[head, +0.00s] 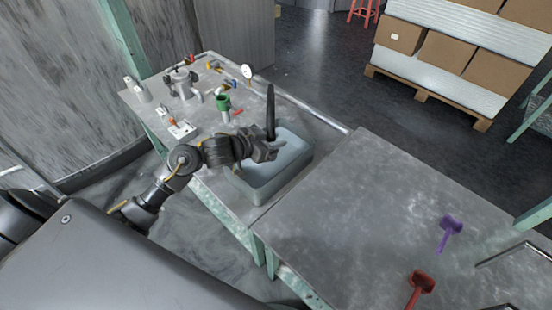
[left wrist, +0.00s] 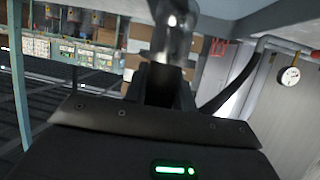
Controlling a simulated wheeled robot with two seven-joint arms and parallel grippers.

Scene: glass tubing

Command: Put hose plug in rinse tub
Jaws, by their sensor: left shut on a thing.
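My left gripper (head: 268,149) is over the rinse tub (head: 290,170), a blue-grey open tub set at the bench edge. It is shut on what I take to be the hose plug. In the left wrist view a shiny grey rounded piece (left wrist: 175,32) sits between the fingers. In the head view a long dark tapering piece (head: 271,108) stands up at the gripper; I cannot tell whether it is part of the plug. The gripper and arm hide part of the tub. My right gripper is not in view.
Behind the tub the bench holds a green fitting (head: 223,103), a dial gauge (head: 247,71), a metal pot (head: 181,84) and small parts. The grey table (head: 370,220) at right carries a purple mallet-like tool (head: 450,225) and a red one (head: 422,281); its middle is clear.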

